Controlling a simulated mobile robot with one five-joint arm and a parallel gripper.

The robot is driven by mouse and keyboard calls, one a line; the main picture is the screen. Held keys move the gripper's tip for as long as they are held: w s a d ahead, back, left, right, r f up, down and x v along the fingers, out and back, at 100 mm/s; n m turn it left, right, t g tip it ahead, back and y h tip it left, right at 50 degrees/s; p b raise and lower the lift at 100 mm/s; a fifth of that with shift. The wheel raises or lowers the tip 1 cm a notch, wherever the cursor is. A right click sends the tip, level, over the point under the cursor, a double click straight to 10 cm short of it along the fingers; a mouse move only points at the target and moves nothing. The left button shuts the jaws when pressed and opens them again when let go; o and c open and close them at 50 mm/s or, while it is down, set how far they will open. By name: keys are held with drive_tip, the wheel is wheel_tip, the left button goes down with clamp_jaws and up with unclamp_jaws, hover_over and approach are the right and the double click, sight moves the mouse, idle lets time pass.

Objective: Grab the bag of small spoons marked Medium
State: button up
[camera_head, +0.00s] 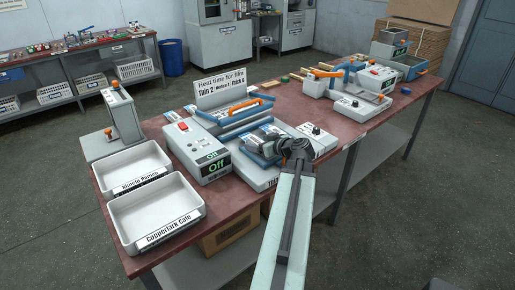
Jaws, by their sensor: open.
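My arm reaches up from the bottom of the picture over the front of the red-topped table (225,222). My gripper (295,146) is at its far end, small and dark, above or beside a cluster of grey and blue items (262,141). The jaws are open and I see nothing held in them. The cluster may include bags, but I cannot tell, and I cannot read a Medium mark on any bag. The arm and gripper hide part of the table there.
A sign (222,87) lists heat times for thin, medium and thick film. Two white trays, Kineto Ramen (132,170) and Coppertark Cafe (155,211), stand at the left. A grey box (197,148) reads Off. More machines (360,100) crowd the right end.

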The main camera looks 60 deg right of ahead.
sight(259, 142)
drive_tip(key=shift+w, duration=0.1)
drive_tip(key=c, duration=1.4)
wheel_tip(259, 142, up, 10)
drive_tip(key=p, duration=1)
drive_tip(key=shift+r, duration=0.15)
